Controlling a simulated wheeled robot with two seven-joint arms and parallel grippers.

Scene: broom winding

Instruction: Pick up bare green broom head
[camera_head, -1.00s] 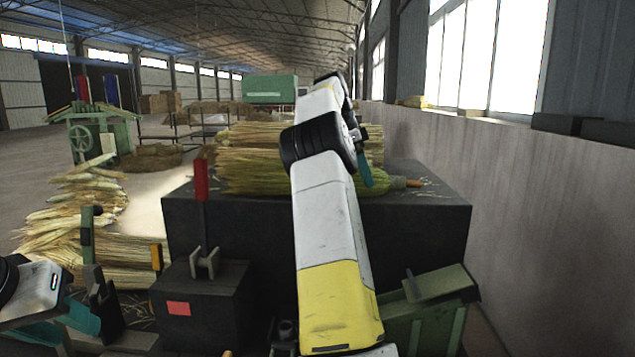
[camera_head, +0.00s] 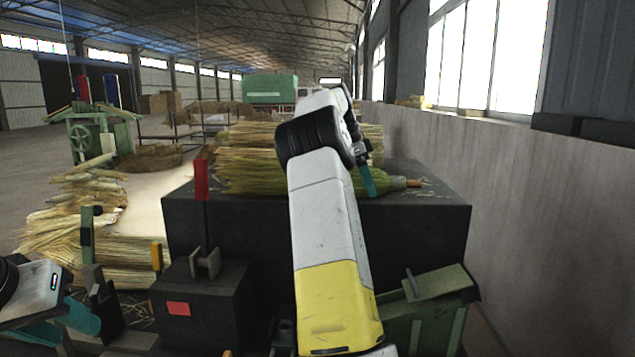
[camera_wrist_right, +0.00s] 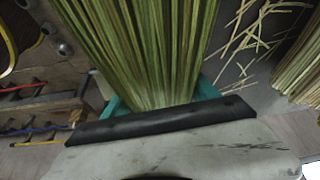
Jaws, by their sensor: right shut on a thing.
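A bundle of green broom straw, the bare broom head (camera_wrist_right: 140,45), fills the upper middle of the right wrist view. My right gripper (camera_wrist_right: 160,98) is shut on it, with teal fingers on both sides of the straw. In the head view my right gripper (camera_head: 366,181) is at the front of the straw pile on the dark table, and my arm hides much of the pile. Which bundle it holds is hard to tell there. My left gripper (camera_head: 60,325) is at the lower left, partly cut off, with its teal fingers apart and nothing visible between them.
The dark table (camera_head: 250,220) carries straw bundles (camera_head: 245,165), one with an orange-tipped end (camera_head: 413,183). A dark machine block (camera_head: 200,300) and a green bin (camera_head: 430,315) stand in front. Straw piles (camera_head: 75,215) lie left; a wall (camera_head: 550,210) stands right.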

